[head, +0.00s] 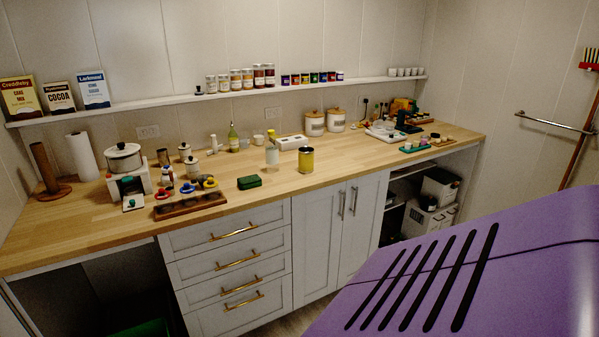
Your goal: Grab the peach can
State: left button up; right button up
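A yellow can (306,160) with a dark, open-looking top stands upright on the wooden counter (340,165), right of the middle of the head view. It is the most can-like thing there, but its label is too small to read, so I cannot tell if it is the peach can. A clear bottle or jar with a pale yellow lower part (272,155) stands just left of it, apart from it. Neither of my grippers shows in the head view.
A small green box (249,182) lies left of the yellow can. A white scale-like box (291,142) and two lidded canisters (315,124) stand behind. A purple slotted panel (470,280) covers the lower right. Bare counter lies right of the can.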

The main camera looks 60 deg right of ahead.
aim_at(306, 160)
jog(key=z, duration=1.9)
jog(key=i+l+u, duration=0.25)
jog(key=i+l, duration=0.85)
jog(key=i, duration=0.1)
